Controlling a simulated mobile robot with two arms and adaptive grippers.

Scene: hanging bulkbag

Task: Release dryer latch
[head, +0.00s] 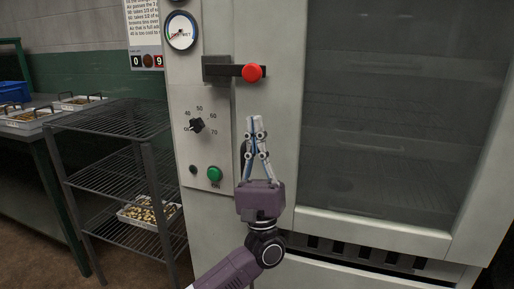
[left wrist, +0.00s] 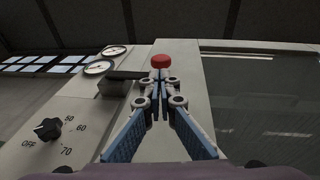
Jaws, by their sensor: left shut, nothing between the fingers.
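The dryer (head: 271,40) is a large pale cabinet with a dark glass door (head: 390,110). Its latch (head: 228,70) is a dark horizontal bar with a red knob (head: 253,72) at its right end. My left gripper (head: 254,120) is shut and empty, pointing up, below the red knob in the head view. In the left wrist view the closed fingertips (left wrist: 160,82) line up just under the red knob (left wrist: 160,61), and the dark latch bar (left wrist: 125,76) runs to the left. I cannot tell whether they touch. My right gripper is not in view.
A temperature dial (head: 197,125) and a green button (head: 214,174) sit on the panel left of my gripper. A gauge (head: 181,31) is above. A wire rack (head: 112,135) with a tray (head: 150,213) stands left of the dryer.

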